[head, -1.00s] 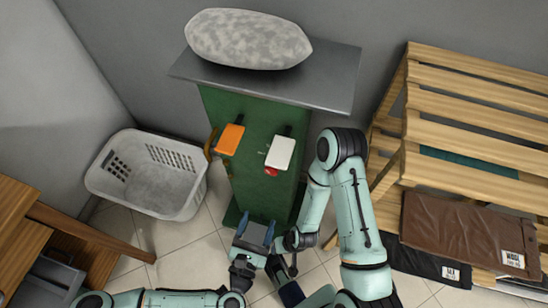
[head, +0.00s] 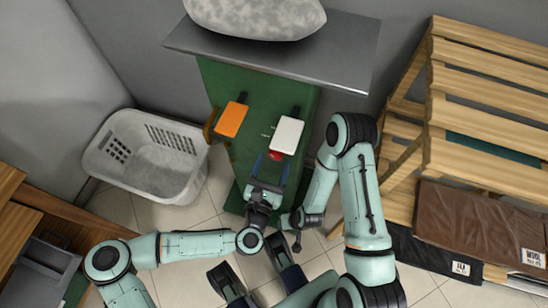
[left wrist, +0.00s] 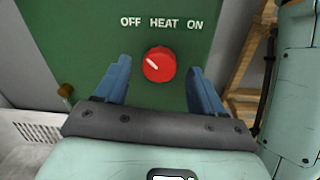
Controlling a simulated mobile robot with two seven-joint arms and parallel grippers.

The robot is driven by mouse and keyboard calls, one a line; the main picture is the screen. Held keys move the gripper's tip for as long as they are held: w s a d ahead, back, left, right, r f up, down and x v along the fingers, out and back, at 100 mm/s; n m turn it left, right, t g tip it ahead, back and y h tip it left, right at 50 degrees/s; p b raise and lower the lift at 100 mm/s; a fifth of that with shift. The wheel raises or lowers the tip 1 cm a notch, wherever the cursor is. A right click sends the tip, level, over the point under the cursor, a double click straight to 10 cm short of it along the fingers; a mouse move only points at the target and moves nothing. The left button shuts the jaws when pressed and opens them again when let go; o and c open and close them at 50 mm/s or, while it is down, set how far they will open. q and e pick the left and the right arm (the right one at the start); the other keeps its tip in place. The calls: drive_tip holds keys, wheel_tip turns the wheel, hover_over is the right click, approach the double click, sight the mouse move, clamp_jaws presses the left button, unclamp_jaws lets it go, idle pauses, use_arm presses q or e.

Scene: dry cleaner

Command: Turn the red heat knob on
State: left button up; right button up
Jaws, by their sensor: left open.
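The red heat knob (left wrist: 159,64) is on the front of a green cabinet (left wrist: 85,25), under the printed words OFF, HEAT and ON. Its white mark points up and left, toward OFF. In the head view the knob (head: 275,155) shows just below a white block. My left gripper (head: 271,170) is open in front of the cabinet. In the left wrist view its blue fingers (left wrist: 159,78) stand on either side of the knob, with clear gaps and nothing held. My right arm's wrist is right of the left gripper; its jaws cannot be made out.
An orange block (head: 231,119) and a white block (head: 287,135) stick out above the knob. A grey top (head: 350,60) bears a mottled pad (head: 255,15). A basket (head: 100,160) stands left, a slatted wooden rack (head: 490,100) right.

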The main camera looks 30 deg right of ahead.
sight(277, 156)
use_arm(q)
drive_tip(key=shift+x, duration=1.25)
use_arm(e)
drive_tip(key=shift+s+d+f, duration=0.1)
drive_tip(key=shift+s+f, duration=0.3)
drive_tip(key=shift+s, duration=0.1)
use_arm(q)
drive_tip(key=c, duration=1.1)
drive_tip(key=shift+o, duration=0.2)
